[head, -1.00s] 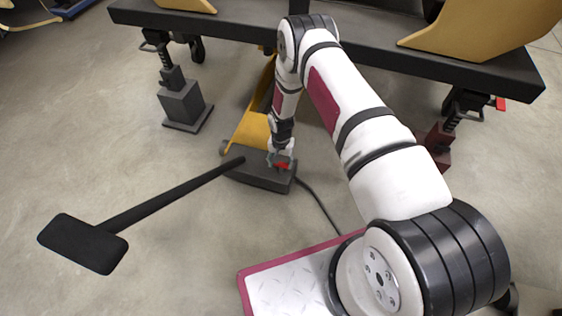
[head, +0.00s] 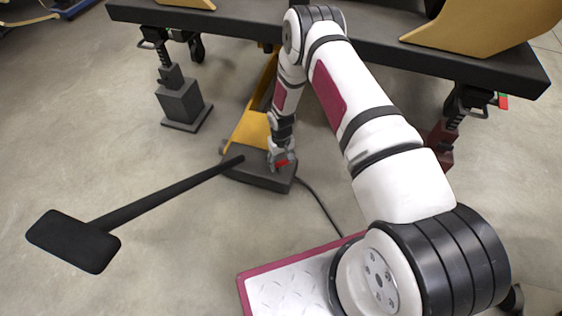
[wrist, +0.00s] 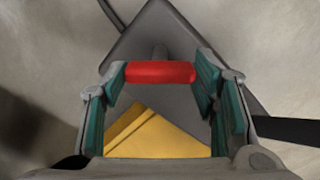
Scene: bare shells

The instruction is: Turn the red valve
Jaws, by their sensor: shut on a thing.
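The red valve (wrist: 160,72) is a short red bar handle on a dark grey box (wrist: 150,45) on the floor. In the wrist view it lies crosswise between my fingertips, with a teal pad at each end. My gripper (wrist: 160,74) is shut on it. In the head view my gripper (head: 281,158) reaches down to the box (head: 258,174), and a bit of the red valve (head: 283,163) shows beside the fingers. The rest of the valve is hidden there by the gripper.
A yellow part (head: 252,128) rises behind the box, under a dark bench (head: 230,22) on legs. A black long-handled piece (head: 75,240) extends left from the box. A cable (head: 318,205) runs from the box's right.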

